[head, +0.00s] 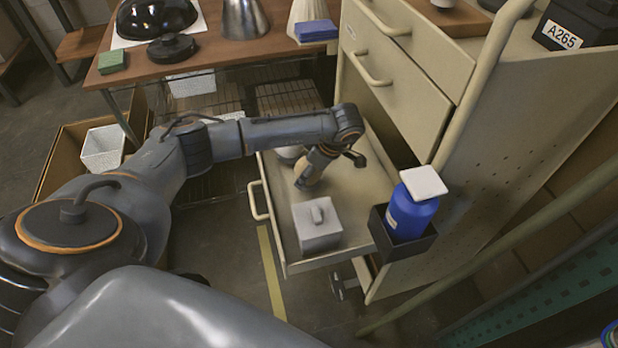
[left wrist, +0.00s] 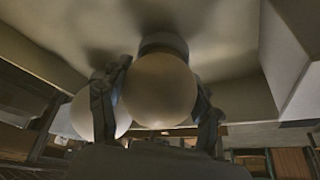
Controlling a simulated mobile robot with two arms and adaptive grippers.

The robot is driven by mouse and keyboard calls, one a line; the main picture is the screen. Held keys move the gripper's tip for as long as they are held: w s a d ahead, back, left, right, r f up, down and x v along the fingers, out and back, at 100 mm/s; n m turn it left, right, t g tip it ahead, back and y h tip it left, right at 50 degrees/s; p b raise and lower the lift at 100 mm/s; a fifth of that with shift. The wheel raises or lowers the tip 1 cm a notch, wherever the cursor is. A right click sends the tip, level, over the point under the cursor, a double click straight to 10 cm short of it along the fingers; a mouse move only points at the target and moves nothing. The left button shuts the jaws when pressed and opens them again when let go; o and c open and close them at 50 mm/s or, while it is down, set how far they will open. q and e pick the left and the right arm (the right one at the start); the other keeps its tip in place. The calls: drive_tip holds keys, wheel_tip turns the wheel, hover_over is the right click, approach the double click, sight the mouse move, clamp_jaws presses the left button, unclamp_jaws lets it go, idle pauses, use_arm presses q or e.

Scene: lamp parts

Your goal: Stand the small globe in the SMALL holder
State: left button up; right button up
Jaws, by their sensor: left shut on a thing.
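My left gripper (left wrist: 158,105) is shut on a pale round globe (left wrist: 160,88), with one finger on each side of it in the left wrist view. A short grey round holder (left wrist: 163,42) shows right behind this globe; I cannot tell whether the globe is seated in it. A second pale globe (left wrist: 79,116) is partly hidden behind the left finger. In the head view my left gripper (head: 303,184) reaches down into the open drawer (head: 350,205), and the held globe is not clear there. A pale rounded thing (head: 290,152) shows beside the wrist. My right gripper is not in view.
A grey lidded box (head: 317,224) stands at the drawer's front; a pale block (left wrist: 297,65) is close right in the wrist view. A blue bottle (head: 410,213) sits in a dark side bin (head: 402,247). A wooden table (head: 215,50) with lamp parts stands behind.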

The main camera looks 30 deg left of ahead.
use_arm(q)
drive_tip(key=shift+f, duration=0.1)
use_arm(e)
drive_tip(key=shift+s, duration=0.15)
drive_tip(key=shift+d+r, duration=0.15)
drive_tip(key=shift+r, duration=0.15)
use_arm(q)
drive_tip(key=shift+f, duration=0.15)
idle(0.5)
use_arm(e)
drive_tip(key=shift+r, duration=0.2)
use_arm(q)
drive_tip(key=shift+f, duration=0.1)
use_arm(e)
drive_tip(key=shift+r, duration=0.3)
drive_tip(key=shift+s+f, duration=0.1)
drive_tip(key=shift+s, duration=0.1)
use_arm(q)
drive_tip(key=o, duration=1.2)
drive_tip(key=shift+c, duration=0.2)
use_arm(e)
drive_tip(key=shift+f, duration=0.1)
